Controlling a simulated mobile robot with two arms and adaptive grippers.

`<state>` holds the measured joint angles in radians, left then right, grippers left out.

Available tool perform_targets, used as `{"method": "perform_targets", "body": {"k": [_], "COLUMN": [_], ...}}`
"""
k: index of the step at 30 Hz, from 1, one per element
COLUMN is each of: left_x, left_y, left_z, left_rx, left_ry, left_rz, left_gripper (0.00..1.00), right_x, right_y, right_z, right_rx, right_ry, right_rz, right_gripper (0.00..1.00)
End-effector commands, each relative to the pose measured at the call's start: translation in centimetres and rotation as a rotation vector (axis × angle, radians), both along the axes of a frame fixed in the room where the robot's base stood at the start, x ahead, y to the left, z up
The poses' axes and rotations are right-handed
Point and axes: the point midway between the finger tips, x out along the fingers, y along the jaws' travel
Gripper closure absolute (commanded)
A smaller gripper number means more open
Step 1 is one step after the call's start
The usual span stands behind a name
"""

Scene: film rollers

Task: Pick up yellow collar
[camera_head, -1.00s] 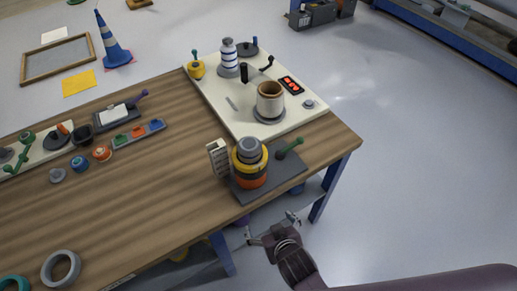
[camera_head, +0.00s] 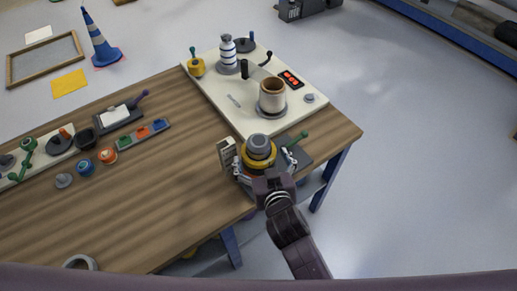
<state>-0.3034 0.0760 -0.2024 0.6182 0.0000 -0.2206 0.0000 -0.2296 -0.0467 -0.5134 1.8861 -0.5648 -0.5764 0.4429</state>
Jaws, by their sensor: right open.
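The yellow collar (camera_head: 257,160) is a ring on an upright stack, under a grey cap (camera_head: 258,145). The stack stands on a dark plate (camera_head: 300,155) near the table's front right edge. My right gripper (camera_head: 263,168) is open at the near side of the stack, with one finger on each side at about the collar's height. I cannot tell whether the fingers touch it. The gripper hides the orange lower part of the stack. My left gripper is not in view.
A pale slotted block (camera_head: 226,154) stands close left of the stack, and a green-knobbed lever (camera_head: 299,138) close right. Behind is a white board (camera_head: 222,95) with a tan cup (camera_head: 272,94) and striped bottle (camera_head: 227,50).

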Motion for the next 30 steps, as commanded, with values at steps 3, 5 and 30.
{"method": "perform_targets", "body": {"k": [3,5,30], "left_x": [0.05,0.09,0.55], "left_y": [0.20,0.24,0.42], "left_z": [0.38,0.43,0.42], "left_rx": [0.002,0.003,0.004], "left_ry": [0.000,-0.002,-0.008], "left_rz": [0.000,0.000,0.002], "left_gripper": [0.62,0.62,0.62], "right_x": [1.20,1.50,1.62], "right_y": [0.30,0.37,0.43], "right_z": [-0.39,-0.58,-0.71], "right_rx": [-0.001,-0.001,0.001], "right_ry": [0.000,0.000,0.000], "right_rz": [0.000,0.000,0.001], "right_gripper": [0.10,0.10,0.57]}}
